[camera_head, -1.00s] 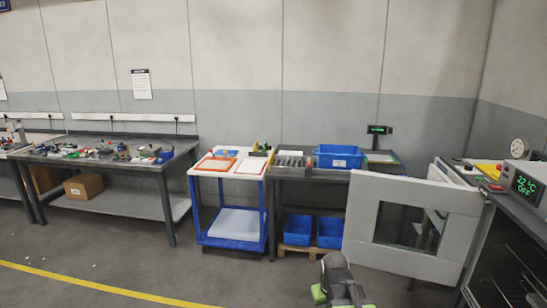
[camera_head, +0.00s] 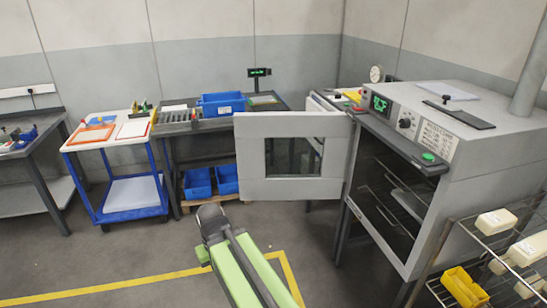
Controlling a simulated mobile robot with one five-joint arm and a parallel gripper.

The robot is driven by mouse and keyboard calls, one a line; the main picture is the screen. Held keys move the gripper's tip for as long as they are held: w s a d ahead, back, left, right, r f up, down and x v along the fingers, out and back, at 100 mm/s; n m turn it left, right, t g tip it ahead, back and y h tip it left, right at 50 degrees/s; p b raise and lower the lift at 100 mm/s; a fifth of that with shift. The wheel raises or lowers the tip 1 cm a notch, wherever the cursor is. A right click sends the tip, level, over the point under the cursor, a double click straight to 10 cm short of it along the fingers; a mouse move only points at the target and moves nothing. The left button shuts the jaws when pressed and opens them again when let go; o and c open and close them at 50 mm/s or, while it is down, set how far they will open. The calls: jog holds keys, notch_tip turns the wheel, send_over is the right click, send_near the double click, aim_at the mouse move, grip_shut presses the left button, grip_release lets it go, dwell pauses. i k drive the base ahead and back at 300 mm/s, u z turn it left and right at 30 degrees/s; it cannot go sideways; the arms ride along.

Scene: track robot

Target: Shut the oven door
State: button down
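The oven (camera_head: 470,138) stands at the right on a dark stand, with a green display and a knob on its front. Its light grey door (camera_head: 250,162), with a dark window, stands wide open and swung out to the left of the dark cavity. Wire racks show inside the cavity. My green and grey arm reaches forward from the bottom centre. Its dark far end (camera_head: 212,222) is below and left of the door and looks apart from it. The gripper's fingers cannot be made out.
A blue trolley (camera_head: 75,188) with trays and a dark bench (camera_head: 282,103) with a blue bin (camera_head: 222,102) stand behind and left of the door. A wire rack (camera_head: 472,240) with a yellow bin (camera_head: 465,286) stands at the front right. Grey floor with a yellow line is clear at the lower left.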

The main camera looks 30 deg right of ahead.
aim_at(251, 129)
jog(key=u, duration=0.9)
jog(key=i, duration=5.1)
jog(key=z, duration=4.55)
jog(key=i, duration=1)
jog(key=u, duration=0.2)
